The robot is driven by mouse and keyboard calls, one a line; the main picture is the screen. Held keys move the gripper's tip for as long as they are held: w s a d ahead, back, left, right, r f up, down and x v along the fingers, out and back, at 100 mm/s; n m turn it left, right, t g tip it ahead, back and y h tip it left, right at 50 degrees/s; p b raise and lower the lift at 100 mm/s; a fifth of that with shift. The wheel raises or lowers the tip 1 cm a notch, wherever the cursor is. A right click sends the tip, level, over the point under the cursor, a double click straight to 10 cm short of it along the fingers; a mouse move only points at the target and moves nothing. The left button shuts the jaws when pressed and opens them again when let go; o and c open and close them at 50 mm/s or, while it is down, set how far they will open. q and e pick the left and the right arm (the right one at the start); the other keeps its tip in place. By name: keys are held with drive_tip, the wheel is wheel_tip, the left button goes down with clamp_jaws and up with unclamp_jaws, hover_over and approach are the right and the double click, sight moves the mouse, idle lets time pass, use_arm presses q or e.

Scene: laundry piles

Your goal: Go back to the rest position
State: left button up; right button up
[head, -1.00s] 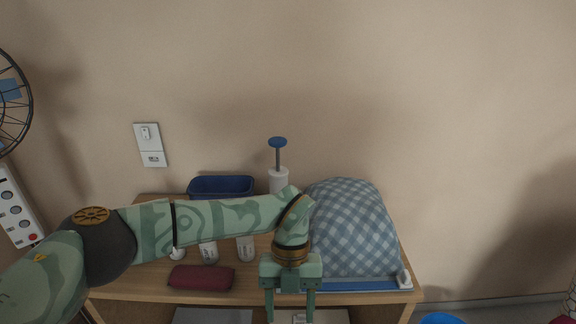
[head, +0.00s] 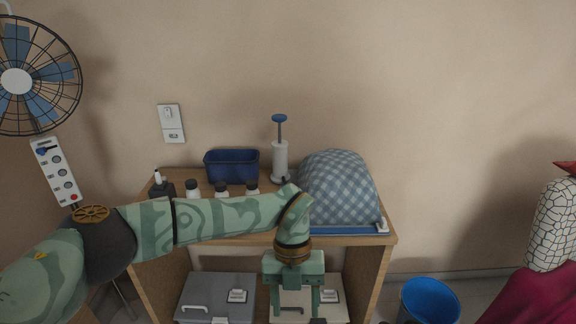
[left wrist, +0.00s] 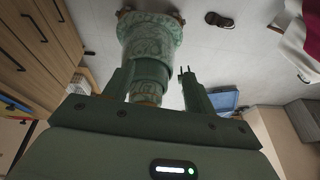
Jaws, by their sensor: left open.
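My left gripper (head: 296,303) is open, its two fingers pointing down in front of the wooden shelf unit (head: 376,262). Nothing shows between the fingers. In the left wrist view the open left gripper (left wrist: 158,70) also looks empty, with a wide gap between its fingers. My left arm stretches across the front of the shelf top and hides part of it. My right gripper is not in view.
A blue checked cover (head: 340,185) stands on a blue board at the shelf's right. A blue bin (head: 232,165), a white pump bottle (head: 280,160) and small bottles stand behind my arm. A fan (head: 40,80) stands left. A blue bucket (head: 430,302) is on the floor at right.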

use_arm(q)
drive_tip(key=w+d+r+t+h, duration=0.2)
drive_tip(key=w+d+r+h, duration=0.2)
drive_tip(key=d+h, duration=0.2)
drive_tip(key=w+d+r+t+h, duration=0.1)
drive_tip(key=w+d+r+h, duration=0.35)
drive_tip(key=d, duration=0.25)
drive_tip(key=w+a+f+n+t+h, duration=0.25)
drive_tip(key=w+n+t+h, duration=0.25)
drive_tip(key=w+n+t, duration=0.3)
drive_tip(key=w+a+f+n+t+y, duration=0.4)
drive_tip(key=a+f+n+t+y, duration=0.15)
drive_tip(key=a+f+n, duration=0.65)
drive_tip(key=s+a+f+n+g+y, duration=0.1)
drive_tip(key=s+a+f+n+y, duration=0.35)
drive_tip(key=f, duration=0.65)
drive_tip(key=s+a+f+n+g+y, duration=0.1)
drive_tip(key=s+a+f+n+y, duration=0.15)
drive_tip(key=s+a+f, duration=0.6)
drive_tip(key=s+a+f+n+g+y, duration=0.1)
drive_tip(key=s+a+f+n+g, duration=0.2)
drive_tip(key=s+f, duration=0.75)
drive_tip(key=s+a+f+n+g+y, duration=0.1)
drive_tip(key=s+a+f+g+y, duration=0.15)
drive_tip(key=s+a+f, duration=0.75)
drive_tip(key=s+f+n+g, duration=0.1)
drive_tip(key=s+g, duration=0.4)
drive_tip(key=s, duration=2.9)
drive_tip(key=shift+d+n, duration=0.4)
drive_tip(key=shift+n, duration=0.2)
